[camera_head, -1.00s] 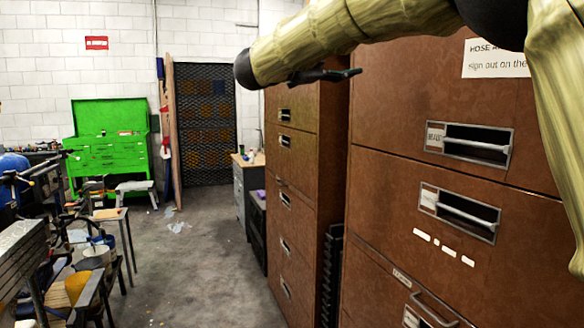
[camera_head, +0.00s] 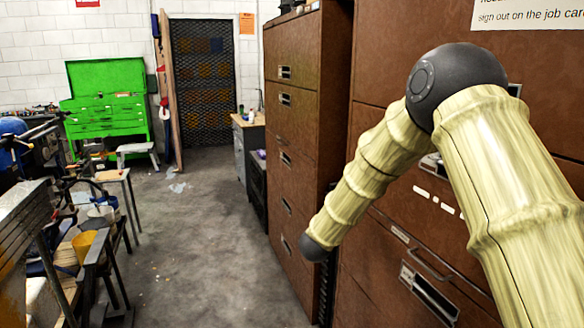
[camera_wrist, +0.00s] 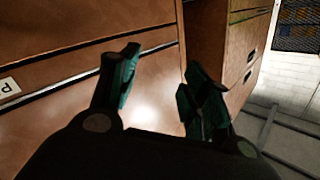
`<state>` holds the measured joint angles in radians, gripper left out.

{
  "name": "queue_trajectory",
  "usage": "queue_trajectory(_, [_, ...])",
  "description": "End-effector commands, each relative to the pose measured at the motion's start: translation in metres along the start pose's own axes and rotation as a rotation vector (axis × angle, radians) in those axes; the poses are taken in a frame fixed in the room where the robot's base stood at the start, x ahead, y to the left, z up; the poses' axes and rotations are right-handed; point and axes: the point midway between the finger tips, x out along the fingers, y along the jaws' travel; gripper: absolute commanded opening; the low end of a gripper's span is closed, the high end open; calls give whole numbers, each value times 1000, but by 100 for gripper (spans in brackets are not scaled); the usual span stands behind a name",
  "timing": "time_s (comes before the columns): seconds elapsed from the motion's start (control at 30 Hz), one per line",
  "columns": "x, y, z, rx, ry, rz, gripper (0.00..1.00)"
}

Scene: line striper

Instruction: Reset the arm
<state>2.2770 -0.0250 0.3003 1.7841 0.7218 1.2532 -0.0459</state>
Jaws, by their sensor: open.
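My gripper (camera_wrist: 157,85) shows in the wrist view with its two dark green-tipped fingers apart and nothing between them. Brown cabinet drawer fronts (camera_wrist: 60,65) lie beyond the fingers in that view. I cannot tell the exact gap to them. In the head view my arm, in a pale yellow cover with dark joints, bends at the elbow in front of the brown cabinets and its forearm slopes down to the left. The gripper itself is hidden or out of sight in the head view.
The near brown cabinet (camera_head: 375,290) stands close on the right, with a second brown cabinet (camera_head: 290,150) behind it. A green tool chest (camera_head: 105,118) stands at the back left. Cluttered benches (camera_head: 95,255) line the left. The grey floor (camera_head: 205,235) between is mostly clear.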

Motion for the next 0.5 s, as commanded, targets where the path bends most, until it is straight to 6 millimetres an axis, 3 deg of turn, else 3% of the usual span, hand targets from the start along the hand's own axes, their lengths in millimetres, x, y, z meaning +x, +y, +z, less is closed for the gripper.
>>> queue_trajectory(0.03, [-6, 20, 25, -38, -48, -3, 48])
queue_trajectory(0.2, [-31, 80, 99, -150, -208, -21, 48])
queue_trajectory(0.37, [-65, 140, 160, -246, -364, -32, 48])
queue_trajectory(0.5, [-104, 194, 208, -325, -508, -37, 48])
